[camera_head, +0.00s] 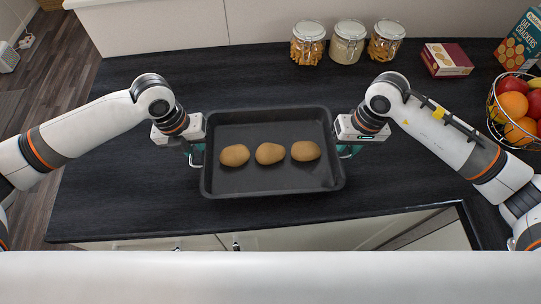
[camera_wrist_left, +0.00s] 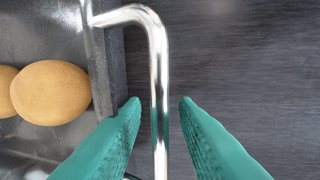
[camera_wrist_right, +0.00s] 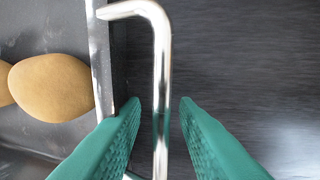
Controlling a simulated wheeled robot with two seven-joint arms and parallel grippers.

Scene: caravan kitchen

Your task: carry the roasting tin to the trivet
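The dark roasting tin (camera_head: 270,180) sits on the black worktop in the head view, holding three brown potatoes in a row. It has a silver wire handle at each end. My left gripper (camera_head: 194,154) is at the tin's left end; in the left wrist view its green fingers stand open on either side of the left handle (camera_wrist_left: 158,60), with gaps showing. My right gripper (camera_head: 346,152) is at the right end; in the right wrist view its fingers are open around the right handle (camera_wrist_right: 161,60), also with gaps. I see no trivet in any view.
Three glass jars (camera_head: 348,43) stand behind the tin. A dark red box (camera_head: 447,60), an oat cracker box (camera_head: 520,40) and a wire fruit basket (camera_head: 515,110) are to the right. The worktop (camera_head: 120,200) left of the tin is clear. Its front edge is near the tin.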

